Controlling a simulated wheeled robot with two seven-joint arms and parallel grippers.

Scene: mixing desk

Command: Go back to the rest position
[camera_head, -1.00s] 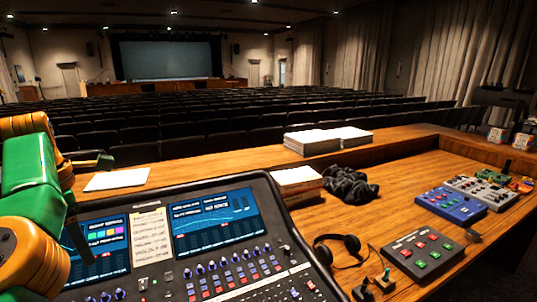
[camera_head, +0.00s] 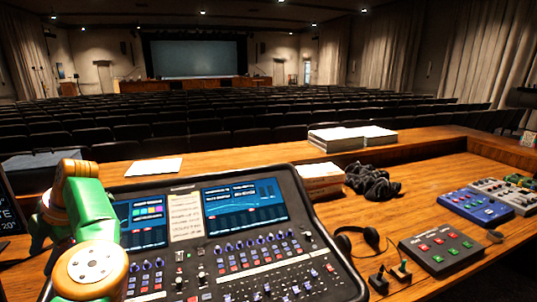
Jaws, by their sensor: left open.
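My left arm, green and orange, comes up at the lower left of the head view, in front of the left side of the mixing console (camera_head: 285,245). My left gripper (camera_head: 42,230) is only partly seen beside the arm's green link, over the desk left of the console. It is open, and I see nothing held in it. Much of it is hidden by the arm. My right gripper is not in view.
Headphones (camera_head: 372,238), a button box (camera_head: 440,250), a blue pedal (camera_head: 476,207) and a dark crumpled cloth or cable bundle (camera_head: 372,182) lie right of the console. Paper stacks (camera_head: 335,138) stand behind. A dark screen (camera_head: 10,210) is at the left edge.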

